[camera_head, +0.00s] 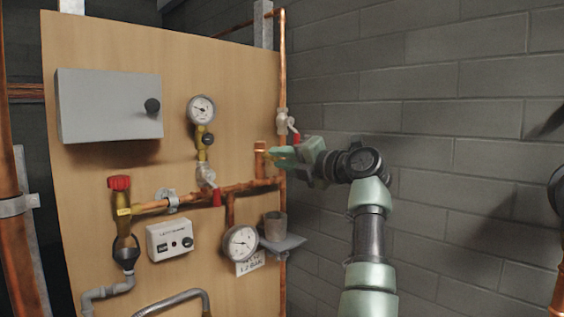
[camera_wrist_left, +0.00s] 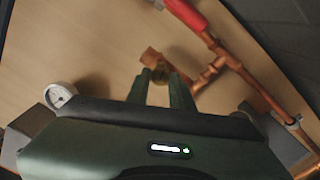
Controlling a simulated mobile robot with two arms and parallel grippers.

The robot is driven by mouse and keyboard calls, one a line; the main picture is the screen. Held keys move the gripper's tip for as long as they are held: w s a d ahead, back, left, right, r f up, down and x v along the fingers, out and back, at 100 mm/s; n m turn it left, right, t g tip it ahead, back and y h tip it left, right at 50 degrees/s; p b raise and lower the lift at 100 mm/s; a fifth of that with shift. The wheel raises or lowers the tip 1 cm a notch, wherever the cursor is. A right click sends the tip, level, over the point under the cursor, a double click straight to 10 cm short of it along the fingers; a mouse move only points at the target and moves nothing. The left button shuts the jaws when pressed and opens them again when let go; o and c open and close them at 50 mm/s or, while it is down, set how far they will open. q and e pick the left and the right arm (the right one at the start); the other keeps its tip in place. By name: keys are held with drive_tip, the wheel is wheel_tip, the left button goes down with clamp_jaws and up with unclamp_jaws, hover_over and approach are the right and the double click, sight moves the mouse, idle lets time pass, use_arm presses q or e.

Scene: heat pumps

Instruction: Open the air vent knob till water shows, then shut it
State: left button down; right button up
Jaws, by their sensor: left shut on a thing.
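My left gripper (camera_head: 268,155) is at the right edge of the wooden board, its fingers closed around the air vent knob. The brass knob (camera_wrist_left: 160,74) shows between the two fingertips in the left wrist view, next to a short copper stub (camera_wrist_left: 150,57). In the head view the fingers mostly hide the knob, and the upright copper stub (camera_head: 260,147) stands beside them. I see no water at the vent. My right gripper is not in view.
The board carries a grey box (camera_head: 108,106), an upper gauge (camera_head: 201,109), a lower gauge (camera_head: 240,243), a red-capped valve (camera_head: 119,183) and a white control box (camera_head: 170,240). A red-handled valve (camera_head: 294,138) sits just above my gripper. A block wall (camera_head: 450,110) stands on the right.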

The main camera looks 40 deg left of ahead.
use_arm(q)
drive_tip(key=shift+f, duration=0.15)
idle(0.3)
drive_tip(key=c, duration=1.2)
unclamp_jaws()
drive_tip(key=shift+c, duration=0.2)
drive_tip(key=shift+d, duration=0.3)
drive_tip(key=d+b, duration=0.3)
drive_tip(key=d, duration=0.4)
drive_tip(key=shift+s, duration=0.4)
